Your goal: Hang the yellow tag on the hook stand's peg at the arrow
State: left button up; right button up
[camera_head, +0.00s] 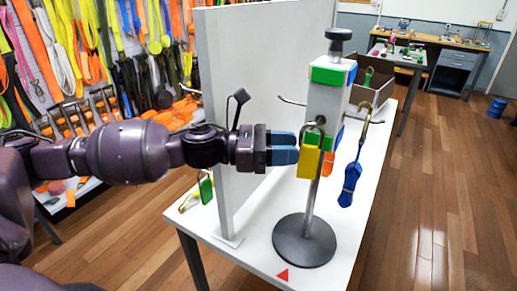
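The yellow tag (309,163) is upright in front of the hook stand's head, with a metal loop at its top. My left gripper (290,148) reaches in from the left with its blue fingers close together, their tips at the tag's left edge; it looks shut on it. The hook stand (328,103) has a pale square head with coloured plates, a dark knob, and a round grey base (305,241). The red arrow (283,275) lies on the table in front of the base. Whether the loop is around the front peg or only before it, I cannot tell. My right gripper is out of view.
A white panel (236,90) stands left of the stand, behind my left gripper. A blue strap (349,186) hangs on a hook at the stand's right. A green tag (206,188) hangs left of the panel. An open box (378,95) sits farther back on the white table.

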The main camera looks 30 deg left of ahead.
pick_arm(q)
jog(key=v, duration=0.6)
jog(key=shift+b, duration=0.45)
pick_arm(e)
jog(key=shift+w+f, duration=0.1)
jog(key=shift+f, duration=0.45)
pick_arm(q)
jog(key=shift+a, duration=0.1)
